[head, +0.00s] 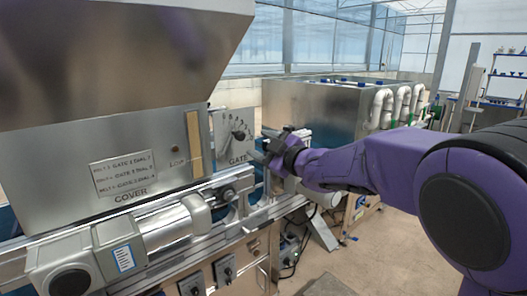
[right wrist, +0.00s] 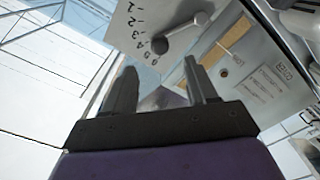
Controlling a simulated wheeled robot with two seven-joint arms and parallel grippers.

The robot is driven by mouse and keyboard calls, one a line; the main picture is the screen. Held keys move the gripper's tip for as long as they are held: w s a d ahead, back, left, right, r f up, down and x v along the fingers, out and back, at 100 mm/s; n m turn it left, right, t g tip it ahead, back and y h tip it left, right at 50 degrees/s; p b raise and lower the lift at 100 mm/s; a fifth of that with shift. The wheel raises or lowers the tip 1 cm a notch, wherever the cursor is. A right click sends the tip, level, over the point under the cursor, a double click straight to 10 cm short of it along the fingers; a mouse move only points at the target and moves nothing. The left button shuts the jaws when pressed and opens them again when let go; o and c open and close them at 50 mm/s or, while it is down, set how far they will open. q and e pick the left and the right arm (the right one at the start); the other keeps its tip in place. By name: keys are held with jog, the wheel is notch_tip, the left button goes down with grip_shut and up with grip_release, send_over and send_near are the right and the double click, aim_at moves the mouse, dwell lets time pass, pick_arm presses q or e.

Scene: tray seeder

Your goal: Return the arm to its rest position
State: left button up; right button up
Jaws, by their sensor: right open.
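My right arm (head: 350,165), purple with dark joints, reaches in from the right in the head view. Its gripper (head: 268,146) is near the gate plate (head: 232,134), just to the right of it. In the right wrist view the two dark fingers of the gripper (right wrist: 161,76) are apart with nothing between them. The gate lever (right wrist: 181,32) and its numbered plate (right wrist: 128,28) show beyond the fingertips, apart from them in that view. My left gripper is not in view.
The seeder's metal cover (head: 80,160) and hopper (head: 120,60) fill the left. A white roller housing (head: 150,232) runs along the front. A steel tank (head: 320,105) with white pipes (head: 385,105) stands behind. Open floor (head: 390,255) lies below my arm.

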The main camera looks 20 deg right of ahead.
jog(key=shift+s, duration=0.15)
jog(key=s+d+f+m+g+h, duration=0.15)
jog(key=s+f+m+h, duration=0.35)
jog(key=f, duration=0.7)
jog(key=s+d+f+m+g, duration=0.1)
jog(key=s+d+f+m, duration=0.2)
jog(key=f+m, duration=0.55)
jog(key=s+d+f+m+g+h, duration=0.2)
jog(key=s+f+m+h, duration=0.15)
jog(key=f, duration=1.05)
jog(key=s+f+m+g, duration=0.1)
jog(key=s+f+g, duration=0.2)
jog(key=s+f, duration=0.4)
jog(key=s+d+f+g, duration=0.1)
jog(key=s+f+g, duration=0.2)
jog(key=s+f, duration=0.4)
jog(key=s+f+m+g+h, duration=0.1)
jog(key=s+f+g, duration=0.2)
jog(key=s, duration=1.6)
notch_tip(320, 180, down, 4)
jog(key=shift+d+f+m, duration=0.15)
jog(key=shift+d+m, duration=0.1)
jog(key=shift+m, duration=0.05)
jog(key=shift+w, duration=0.1)
